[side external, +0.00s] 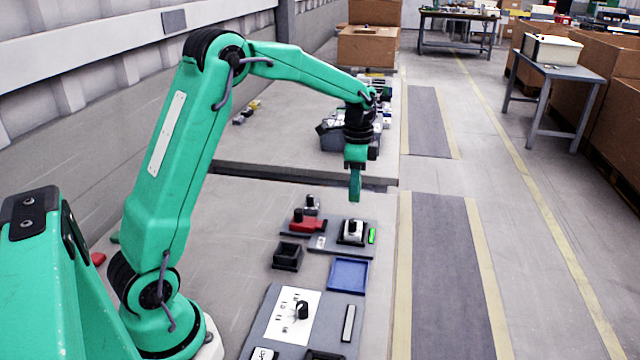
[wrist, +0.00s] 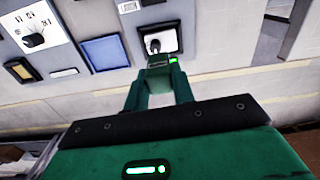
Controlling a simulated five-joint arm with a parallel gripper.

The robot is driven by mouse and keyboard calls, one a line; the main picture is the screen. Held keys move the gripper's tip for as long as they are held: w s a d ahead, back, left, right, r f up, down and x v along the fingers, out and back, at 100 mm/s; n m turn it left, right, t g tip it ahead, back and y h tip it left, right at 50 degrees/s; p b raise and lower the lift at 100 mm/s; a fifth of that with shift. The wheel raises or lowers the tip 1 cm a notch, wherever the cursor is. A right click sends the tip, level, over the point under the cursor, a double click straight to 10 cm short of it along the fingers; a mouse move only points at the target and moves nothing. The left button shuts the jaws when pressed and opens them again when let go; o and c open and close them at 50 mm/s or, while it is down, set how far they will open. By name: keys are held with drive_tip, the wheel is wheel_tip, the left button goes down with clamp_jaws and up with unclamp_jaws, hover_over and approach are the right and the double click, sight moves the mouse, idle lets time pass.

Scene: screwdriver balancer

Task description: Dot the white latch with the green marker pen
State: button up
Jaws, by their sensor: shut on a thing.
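My gripper (side external: 355,186) points down, high over the work area, with its fingers shut on a dull green piece, which I take to be the green marker pen (wrist: 158,69). The pen is mostly hidden by the green fingers and its tip cannot be made out. The white latch (side external: 352,229), pale with a dark part, sits on a dark base on a grey plate. It also shows in the wrist view (wrist: 160,41), just beyond my fingertips. In the side view a gap shows between my gripper and the latch.
A bright green strip (side external: 372,236) is right of the latch. A red device (side external: 305,222), a black open box (side external: 287,256) and a blue tray (side external: 348,274) lie nearby. A white panel with a black knob (side external: 302,310) is in front. Bare bench lies to the left.

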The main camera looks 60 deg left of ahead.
sight(355, 202)
drive_tip(key=shift+w+a+f, duration=0.35)
drive_tip(key=shift+w+a, duration=0.4)
drive_tip(key=shift+w, duration=0.1)
drive_tip(key=shift+f, duration=0.2)
drive_tip(key=shift+f, duration=3.1)
drive_tip(key=o, duration=0.4)
drive_tip(key=c, duration=0.4)
drive_tip(key=shift+f, duration=0.3)
